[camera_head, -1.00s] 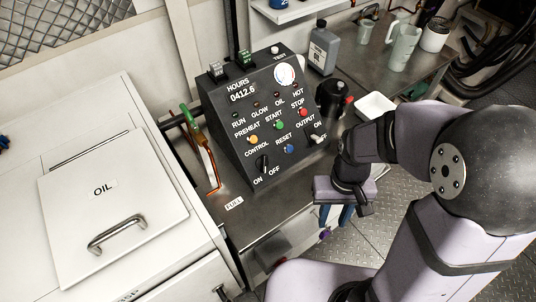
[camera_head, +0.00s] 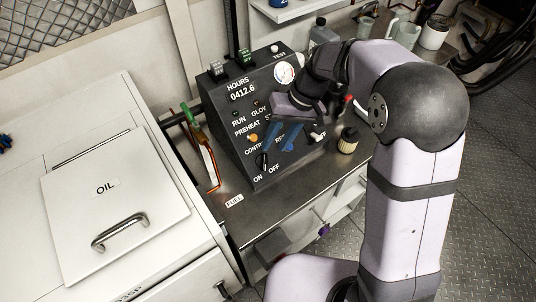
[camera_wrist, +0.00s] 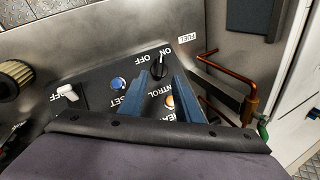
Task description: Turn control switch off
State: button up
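The control switch (camera_head: 262,162) is a black rotary knob low on the dark sloped panel (camera_head: 232,122), above the ON and OFF labels. It also shows in the wrist view (camera_wrist: 160,67), where its pale mark seems to lie toward ON; the exact angle is hard to tell. My gripper (camera_head: 277,147) is over the panel, up and right of the knob in the head view. In the wrist view its two blue fingers (camera_wrist: 160,80) are apart with nothing between them, and the knob lies just beyond the tips. No contact shows.
An orange button (camera_wrist: 170,101), a blue button (camera_wrist: 118,84) and a white toggle (camera_wrist: 67,92) are near my fingers. A copper pipe with a green handle (camera_head: 188,115) stands left of the panel.

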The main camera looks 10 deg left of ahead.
aim_at(266, 160)
jog(key=shift+p+x, duration=0.95)
jog(key=shift+x, duration=2.45)
grip_shut()
